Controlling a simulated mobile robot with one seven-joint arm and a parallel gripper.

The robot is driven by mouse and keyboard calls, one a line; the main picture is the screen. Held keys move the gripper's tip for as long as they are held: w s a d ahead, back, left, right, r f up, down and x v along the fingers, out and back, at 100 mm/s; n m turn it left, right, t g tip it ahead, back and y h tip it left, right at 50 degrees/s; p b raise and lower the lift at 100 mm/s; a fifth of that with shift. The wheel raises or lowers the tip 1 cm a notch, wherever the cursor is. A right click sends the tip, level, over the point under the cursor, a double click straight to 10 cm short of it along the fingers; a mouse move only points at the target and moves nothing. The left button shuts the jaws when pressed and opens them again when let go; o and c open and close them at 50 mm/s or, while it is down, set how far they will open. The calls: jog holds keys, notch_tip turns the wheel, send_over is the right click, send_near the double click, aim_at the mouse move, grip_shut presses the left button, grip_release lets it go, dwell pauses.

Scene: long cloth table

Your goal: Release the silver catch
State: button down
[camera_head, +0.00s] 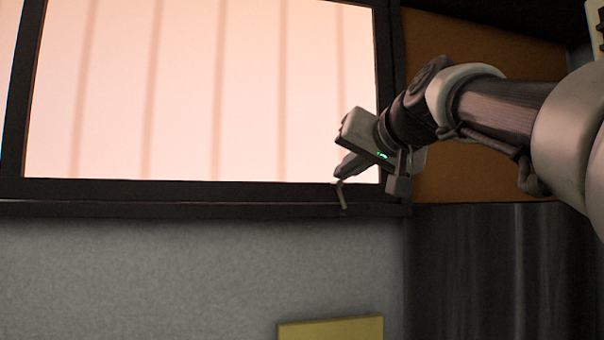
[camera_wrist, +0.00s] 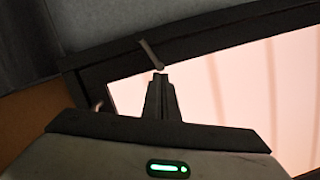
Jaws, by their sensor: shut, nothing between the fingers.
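The silver catch (camera_head: 342,195) is a small thin grey lever at the lower right of the dark window frame. In the wrist view the catch (camera_wrist: 150,52) slants across the frame, its near end just beyond my fingertips. My gripper (camera_head: 341,176) is shut and empty, with its fingertips at the catch's upper end. The closed fingers also show in the wrist view (camera_wrist: 159,78). I cannot tell whether they touch the catch.
The dark window frame (camera_head: 200,192) surrounds a bright pane (camera_head: 200,90) with vertical stripes. Below is a grey wall (camera_head: 180,270) with a yellow panel (camera_head: 330,329). An orange panel (camera_head: 455,185) and a dark panel (camera_head: 490,270) stand to the right.

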aim_at(320, 184)
jog(key=a+n, duration=0.1)
jog(key=a+n+h, duration=0.1)
jog(key=n, duration=0.1)
jog(key=a+f+n+h+b, duration=0.1)
jog(key=shift+s+a+n, duration=0.25)
jog(key=shift+s+n, duration=0.05)
jog(key=shift+s, duration=0.05)
jog(key=r+p, duration=0.3)
jog(key=r, duration=0.1)
jog(key=shift+a+p, duration=0.35)
jog(key=shift+a, duration=0.05)
jog(key=b+v, duration=0.1)
jog(key=v, duration=0.9)
jog(key=shift+s+a+f+b, duration=0.2)
jog(key=shift+a+f+b, duration=0.1)
jog(key=shift+a+f, duration=0.1)
jog(key=shift+d, duration=0.1)
